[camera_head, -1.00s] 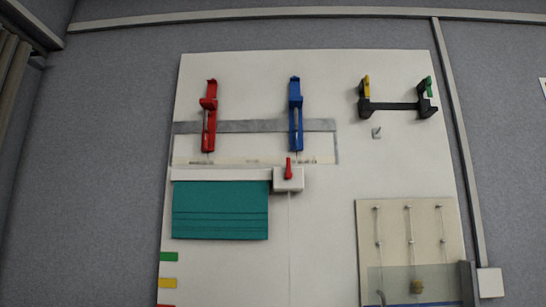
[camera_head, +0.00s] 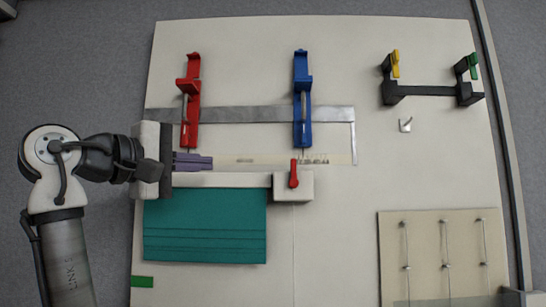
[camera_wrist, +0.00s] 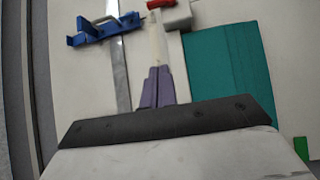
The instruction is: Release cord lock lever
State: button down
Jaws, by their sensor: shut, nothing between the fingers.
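The cord lock is a white block (camera_head: 308,186) at the right end of the white rail above the teal blind. Its red lever (camera_head: 293,174) stands roughly upright on the block's front. In the wrist view the red lever (camera_wrist: 160,4) and white block (camera_wrist: 178,15) show at the top edge. My gripper (camera_head: 211,162) comes in from the left, over the left part of the board, with its purple fingers together and empty. The fingers point right, toward the lever, with a clear gap between. In the wrist view the closed fingertips (camera_wrist: 158,70) point up toward the block.
A red clamp (camera_head: 190,100) and a blue clamp (camera_head: 302,100) sit on a grey metal bar above. The teal blind (camera_head: 205,228) hangs below my gripper. A black bracket (camera_head: 432,91) and small hook (camera_head: 405,125) are at right. The board's middle, right of the lock, is clear.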

aim_at(294, 172)
jog(key=shift+s+d+r+g, duration=0.1)
jog(key=shift+d+r+g, duration=0.15)
jog(key=shift+d+g, duration=0.2)
jog(key=shift+s+d+r+g, duration=0.1)
jog(key=shift+d+r+g, duration=0.1)
jog(key=shift+d+g, duration=0.25)
jog(key=shift+d, duration=0.1)
jog(key=s+d+p+x, duration=0.2)
jog(key=p+x, duration=0.3)
jog(key=x, duration=0.7)
jog(key=shift+w+d+r, duration=0.15)
jog(key=shift+w+d, duration=0.1)
jog(key=shift+w, duration=0.05)
